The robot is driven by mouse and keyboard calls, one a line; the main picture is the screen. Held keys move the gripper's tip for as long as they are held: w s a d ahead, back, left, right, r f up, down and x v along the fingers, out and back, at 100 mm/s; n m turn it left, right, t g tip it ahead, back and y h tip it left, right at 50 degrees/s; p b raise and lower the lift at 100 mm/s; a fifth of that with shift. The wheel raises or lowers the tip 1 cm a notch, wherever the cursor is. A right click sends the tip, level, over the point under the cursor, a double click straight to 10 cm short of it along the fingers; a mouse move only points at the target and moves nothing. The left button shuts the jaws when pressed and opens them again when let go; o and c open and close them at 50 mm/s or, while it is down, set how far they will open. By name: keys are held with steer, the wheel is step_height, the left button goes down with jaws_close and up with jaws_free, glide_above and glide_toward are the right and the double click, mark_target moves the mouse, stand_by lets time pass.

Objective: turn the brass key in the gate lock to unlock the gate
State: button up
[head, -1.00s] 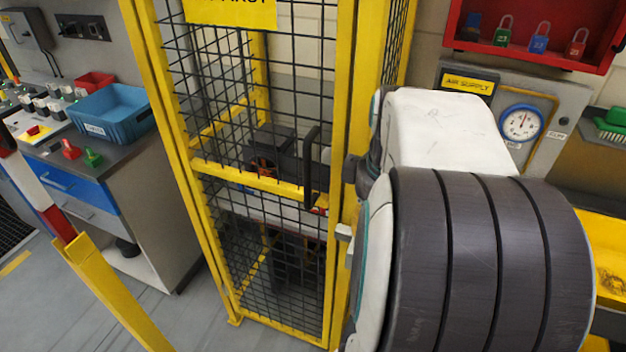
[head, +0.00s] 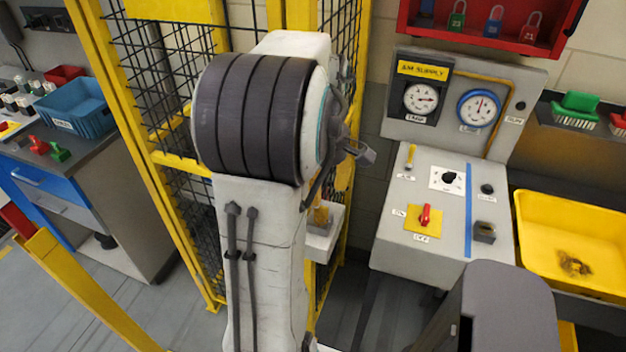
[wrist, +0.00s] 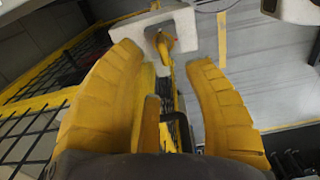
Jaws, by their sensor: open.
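The brass key (wrist: 164,46) shows in the wrist view, standing out from a pale lock plate (wrist: 184,22). It lies between and just beyond the tips of my gripper (wrist: 163,57). The two yellow fingers are spread apart, with a clear gap on either side of the key. In the head view the pale lock box (head: 323,242) sits on the yellow gate post, with the brass-coloured key (head: 320,215) above it. My arm hides most of the gate (head: 180,165) and most of my gripper there.
A grey air supply panel (head: 392,225) with gauges and a red switch stands right of the gate. A yellow bin (head: 530,215) is at the far right. A blue crate (head: 85,112) sits on the left workbench. A yellow rail (head: 85,285) crosses the lower left.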

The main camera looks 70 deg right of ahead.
mark_target(322, 207)
steer(key=shift+f, duration=3.15)
steer(key=shift+o, duration=0.2)
jaws_close()
steer(key=shift+m, duration=1.5)
